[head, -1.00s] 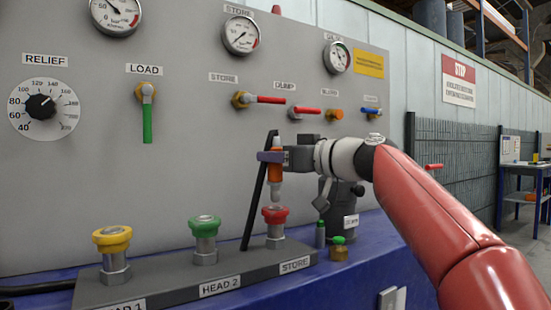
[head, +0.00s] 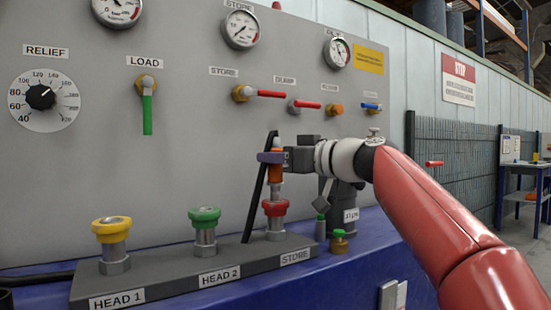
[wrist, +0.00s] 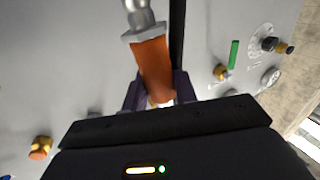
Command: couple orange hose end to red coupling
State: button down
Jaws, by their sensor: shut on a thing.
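The orange hose end (head: 276,172) is held upright in my gripper (head: 270,157), with its black hose (head: 255,200) arching over and hanging down beside it on the left. Its silver nose points down at the red coupling (head: 275,208) on the STORE post. The nose is lined up over the coupling and appears to meet its top; I cannot tell how far it is in. In the wrist view the orange sleeve (wrist: 153,65) sits between the dark fingers (wrist: 155,92), with its silver nose (wrist: 140,18) running out at the top. The coupling does not show clearly there.
The yellow coupling (head: 111,229) and green coupling (head: 204,217) stand to the left on the same grey block (head: 165,285). A dark cylinder (head: 343,205) and small green-capped fittings (head: 339,241) stand close on the right. The panel (head: 200,130) rises behind.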

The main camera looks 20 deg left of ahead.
aim_at(276, 172)
jog(key=shift+f+b, duration=1.55)
jog(key=c, duration=1)
grip_release()
jog(key=shift+c, duration=0.2)
jog(key=b+v, duration=0.2)
jog(key=v, duration=0.5)
jog(key=shift+s+d, duration=0.15)
jog(key=shift+d, duration=0.25)
